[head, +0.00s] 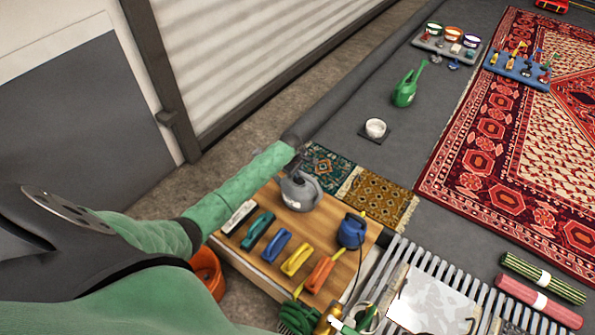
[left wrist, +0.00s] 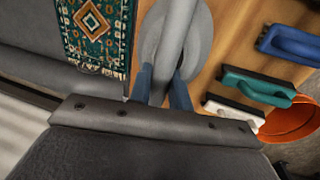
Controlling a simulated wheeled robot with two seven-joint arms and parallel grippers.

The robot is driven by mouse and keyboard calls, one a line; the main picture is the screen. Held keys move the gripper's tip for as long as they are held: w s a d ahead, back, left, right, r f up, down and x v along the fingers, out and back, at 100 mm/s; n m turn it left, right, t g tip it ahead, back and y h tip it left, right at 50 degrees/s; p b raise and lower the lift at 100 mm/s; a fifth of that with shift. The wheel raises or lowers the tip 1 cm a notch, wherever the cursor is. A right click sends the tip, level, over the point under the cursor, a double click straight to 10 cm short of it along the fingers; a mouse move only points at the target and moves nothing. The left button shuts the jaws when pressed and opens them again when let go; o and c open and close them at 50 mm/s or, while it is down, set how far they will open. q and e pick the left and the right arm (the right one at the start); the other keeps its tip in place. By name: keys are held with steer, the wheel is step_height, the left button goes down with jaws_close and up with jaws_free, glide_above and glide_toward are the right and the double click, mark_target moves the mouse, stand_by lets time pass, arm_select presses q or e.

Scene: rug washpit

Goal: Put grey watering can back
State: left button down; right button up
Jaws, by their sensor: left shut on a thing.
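The grey watering can (head: 301,194) stands at the far end of a wooden board (head: 335,222) in the head view. My left gripper (head: 295,168) reaches it from the left and is shut on it. In the left wrist view the blue-grey fingers (left wrist: 163,90) sit on both sides of a grey tubular part of the can (left wrist: 172,45). Its round grey body shows behind that part, over the wood. From these views I cannot tell whether the can's base touches the board. My right gripper is not in view.
Several coloured brushes (head: 296,259) and a blue pot-like item (head: 352,230) are on the board. An orange bucket (head: 207,272) is beside it. Two small rugs (head: 378,199) lie behind. A green watering can (head: 405,88) and a white bowl (head: 375,128) stand on open grey floor.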

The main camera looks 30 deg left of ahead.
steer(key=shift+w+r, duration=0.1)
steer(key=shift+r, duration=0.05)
arm_select(q)
steer(key=c, duration=1.3)
jaws_free()
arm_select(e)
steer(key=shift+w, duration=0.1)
arm_select(q)
steer(key=shift+r, duration=0.55)
steer(key=b+v, duration=0.1)
steer(key=v, duration=0.9)
steer(key=s+d+f+m, duration=0.3)
steer(key=s+d+m, duration=0.2)
steer(key=s+d, duration=0.5)
steer(key=s+d+f+m, duration=0.3)
steer(key=s+d+m, duration=0.25)
steer(key=s, duration=0.85)
steer(key=s+d+r+m, duration=0.3)
steer(key=s+d+m, duration=0.1)
steer(key=s, duration=0.6)
steer(key=s+d+r+m+g, duration=0.1)
steer(key=s+d+r+m, duration=0.2)
steer(key=s, duration=0.7)
steer(key=shift+s+d+r+m+h, duration=0.2)
steer(key=shift+s+d+m+h, duration=0.2)
steer(key=shift+m, duration=0.05)
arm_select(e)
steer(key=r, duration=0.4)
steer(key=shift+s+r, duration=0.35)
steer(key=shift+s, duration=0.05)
